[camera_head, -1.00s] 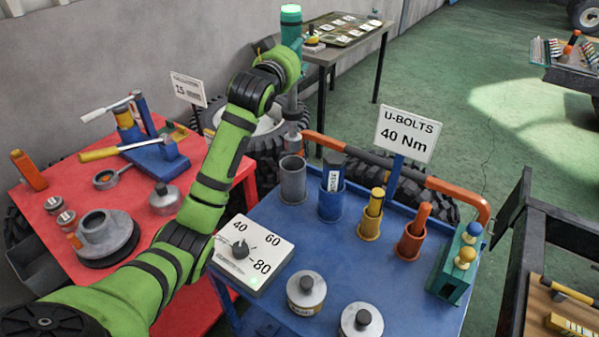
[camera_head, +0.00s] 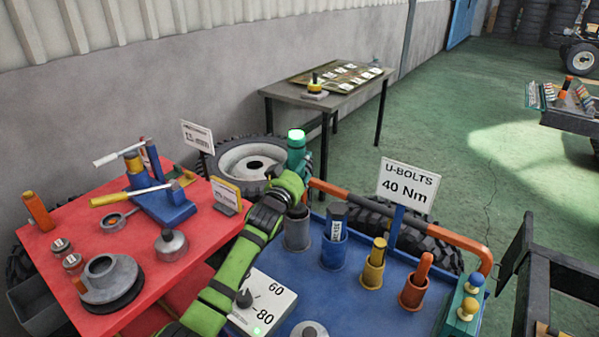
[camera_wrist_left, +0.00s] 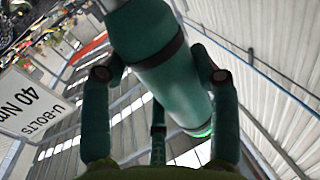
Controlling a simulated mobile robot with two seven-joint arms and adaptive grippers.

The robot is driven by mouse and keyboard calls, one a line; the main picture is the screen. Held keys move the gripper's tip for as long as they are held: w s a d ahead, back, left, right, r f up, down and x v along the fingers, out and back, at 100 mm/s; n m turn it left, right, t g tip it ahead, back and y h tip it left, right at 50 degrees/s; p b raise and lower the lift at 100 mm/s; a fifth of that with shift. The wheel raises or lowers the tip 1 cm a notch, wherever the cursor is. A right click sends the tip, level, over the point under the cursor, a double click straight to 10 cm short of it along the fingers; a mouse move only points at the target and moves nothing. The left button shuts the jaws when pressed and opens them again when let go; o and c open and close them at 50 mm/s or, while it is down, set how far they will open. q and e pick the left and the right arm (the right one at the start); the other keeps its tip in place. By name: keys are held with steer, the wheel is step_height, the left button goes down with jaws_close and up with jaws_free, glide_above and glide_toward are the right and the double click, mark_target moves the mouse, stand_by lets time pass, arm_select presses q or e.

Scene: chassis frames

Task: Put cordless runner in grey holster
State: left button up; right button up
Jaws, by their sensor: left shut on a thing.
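The cordless runner (camera_head: 297,150) is a teal cylinder with a lit green top and stands upright in the head view. My left gripper (camera_head: 297,178) is shut around its body. The left wrist view shows the runner (camera_wrist_left: 165,62) between the two fingers of my left gripper (camera_wrist_left: 158,78). The grey holster (camera_head: 297,232) is a round cup at the left of the row on the blue cart. The runner's lower end is right at the holster's mouth; my gripper and arm partly hide it, and I cannot tell whether it is inside. My right gripper is out of view.
Beside the grey holster stand a blue holster (camera_head: 334,254) with a dark tool in it, a yellow one (camera_head: 373,274) and an orange one (camera_head: 413,295). A U-bolts sign (camera_head: 408,185) rises behind them. A dial box (camera_head: 270,305) lies in front. The red table (camera_head: 150,290) is left.

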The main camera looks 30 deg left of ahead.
arm_select(q)
steer(key=shift+f, duration=0.7)
steer(key=o, duration=1.7)
steer(key=shift+f, duration=0.25)
steer(key=shift+s, duration=0.1)
steer(key=shift+r, duration=0.1)
steer(key=s, duration=0.4)
steer(key=s+d+b, duration=0.1)
steer(key=s, duration=0.7)
steer(key=shift+d+b, duration=0.3)
steer(key=shift+w, duration=0.1)
